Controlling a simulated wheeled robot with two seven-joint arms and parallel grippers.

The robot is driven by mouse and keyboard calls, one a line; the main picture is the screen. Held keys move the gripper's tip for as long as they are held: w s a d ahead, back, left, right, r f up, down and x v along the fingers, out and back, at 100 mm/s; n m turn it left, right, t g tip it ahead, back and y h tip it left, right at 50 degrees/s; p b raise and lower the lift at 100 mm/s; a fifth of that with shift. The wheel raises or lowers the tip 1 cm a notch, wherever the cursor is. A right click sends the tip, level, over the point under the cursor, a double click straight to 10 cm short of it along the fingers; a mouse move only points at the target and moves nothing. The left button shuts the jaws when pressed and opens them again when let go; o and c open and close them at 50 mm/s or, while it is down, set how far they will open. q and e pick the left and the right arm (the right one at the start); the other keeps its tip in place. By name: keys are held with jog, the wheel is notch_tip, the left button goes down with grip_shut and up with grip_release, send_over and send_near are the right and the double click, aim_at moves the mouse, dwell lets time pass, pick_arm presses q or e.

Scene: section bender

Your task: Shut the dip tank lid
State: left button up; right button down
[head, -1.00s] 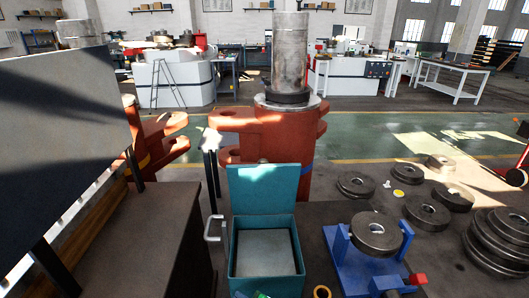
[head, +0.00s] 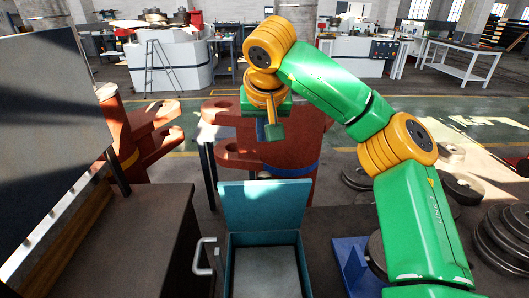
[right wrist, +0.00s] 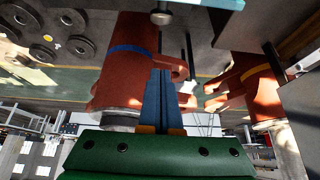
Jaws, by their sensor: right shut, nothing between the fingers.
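The dip tank (head: 229,270) is a teal box on the dark bench, low in the middle of the head view. Its lid (head: 264,206) stands open, raised at the tank's far side, and the pale inside shows. My right gripper (head: 273,132) is above and beyond the lid, apart from it, with its fingers pointing down. In the right wrist view its blue-grey fingers (right wrist: 162,98) lie together with nothing between them. A teal edge (right wrist: 225,3) at the top of that view may be the lid. My left gripper is not in view.
A light handle (head: 202,256) stands at the tank's left. Red machine castings (head: 285,150) stand behind the lid. A blue stand (head: 350,262) is to the right, partly hidden by my arm. A dark panel (head: 55,115) and cabinet (head: 140,235) fill the left.

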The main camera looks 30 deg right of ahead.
notch_tip(320, 180, down, 8)
jog(key=shift+s+f+p, duration=0.1)
jog(key=shift+f+p, duration=0.05)
jog(key=shift+p, duration=0.8)
jog(key=shift+f, duration=0.1)
jog(key=shift+d, duration=0.1)
